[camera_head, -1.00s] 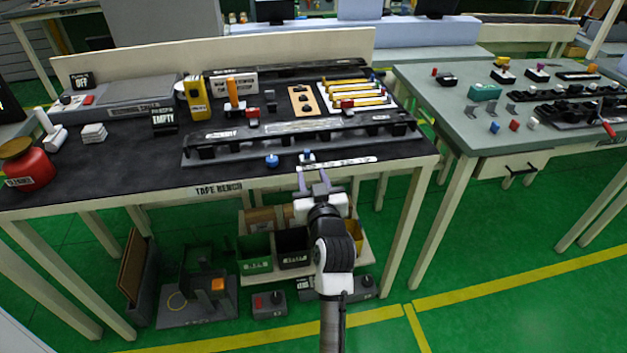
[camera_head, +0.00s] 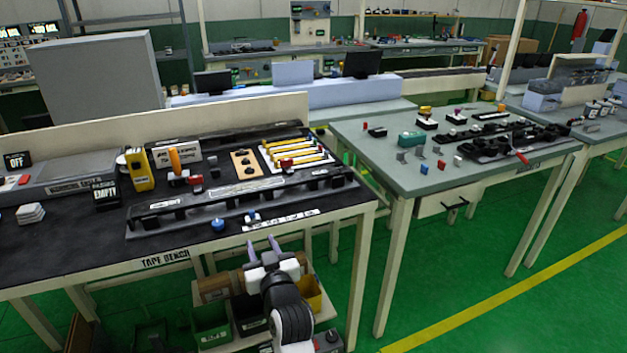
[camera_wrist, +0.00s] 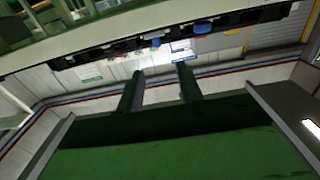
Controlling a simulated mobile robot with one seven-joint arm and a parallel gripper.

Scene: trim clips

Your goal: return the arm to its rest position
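My gripper (camera_head: 263,248) is in front of the tape bench's front edge, low in the head view. Its two purple-grey fingers stand apart with nothing visible between them. In the wrist view the two fingers (camera_wrist: 160,88) are also spread and empty. The tape bench (camera_head: 75,247) has a dark top. On it lies a long dark trim strip (camera_head: 240,203). A blue clip (camera_head: 218,225) and a blue-and-white clip (camera_head: 252,219) sit near the front edge, just beyond my gripper.
Several bins, including a green one (camera_head: 211,327) and a yellow one (camera_head: 309,293), stand under the bench near my arm. A grey-green table (camera_head: 365,150) with parts stands to the right. The green floor (camera_head: 470,285) at lower right is open.

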